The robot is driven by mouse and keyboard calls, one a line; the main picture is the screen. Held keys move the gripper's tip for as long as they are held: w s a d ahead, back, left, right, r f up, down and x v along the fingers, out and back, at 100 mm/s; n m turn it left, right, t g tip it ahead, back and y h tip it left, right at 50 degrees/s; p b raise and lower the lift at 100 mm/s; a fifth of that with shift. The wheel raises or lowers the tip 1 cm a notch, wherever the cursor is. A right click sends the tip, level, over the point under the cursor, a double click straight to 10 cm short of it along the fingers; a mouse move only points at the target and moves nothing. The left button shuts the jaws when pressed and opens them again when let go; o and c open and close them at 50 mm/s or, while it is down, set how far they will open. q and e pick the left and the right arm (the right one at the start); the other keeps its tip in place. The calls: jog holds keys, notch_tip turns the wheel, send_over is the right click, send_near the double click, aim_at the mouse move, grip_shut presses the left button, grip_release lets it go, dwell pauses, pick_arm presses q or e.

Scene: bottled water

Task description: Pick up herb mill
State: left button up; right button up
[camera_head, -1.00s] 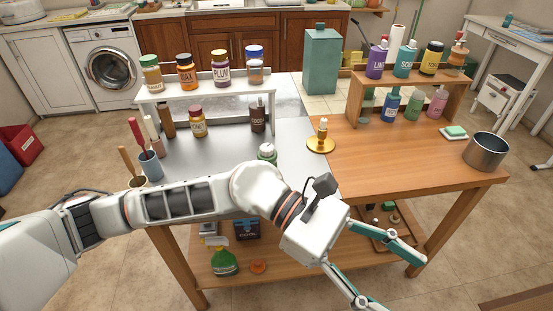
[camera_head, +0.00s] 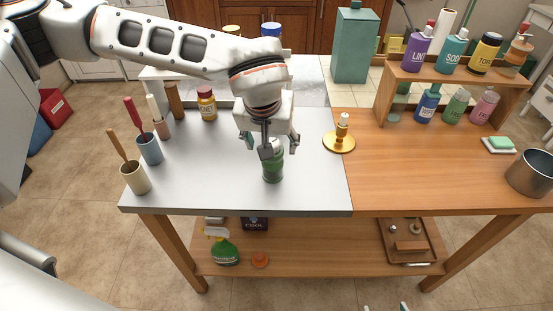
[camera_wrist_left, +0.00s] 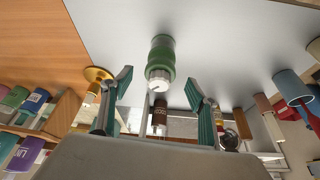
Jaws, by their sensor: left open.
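The herb mill, taken as the green jar with a white cap (camera_head: 272,170), stands upright near the front of the grey worktop in the head view. It also shows in the left wrist view (camera_wrist_left: 161,58), centred ahead of the fingers. My left gripper (camera_head: 268,141) is above the jar, with its fingers pointing down and partly covering the cap. In the left wrist view its teal fingers (camera_wrist_left: 160,78) are spread wide, one on each side of the jar's line, with nothing held. Only the fingertips of my right gripper (camera_head: 385,306) show at the bottom edge, apart.
A gold candle holder (camera_head: 339,141) stands right of the jar. A yellow-labelled jar (camera_head: 207,106) and several cups with utensils (camera_head: 150,150) stand to the left. A bottle shelf (camera_head: 455,89) and metal pot (camera_head: 533,173) are on the wooden side. The front wood is clear.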

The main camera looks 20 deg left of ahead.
aim_at(273, 163)
pick_arm(q)
jog(key=x, duration=0.7)
jog(key=shift+s+f+b, duration=0.15)
jog(key=shift+f+b, duration=0.15)
jog(key=c, duration=1.4)
jog(key=shift+r, duration=0.1)
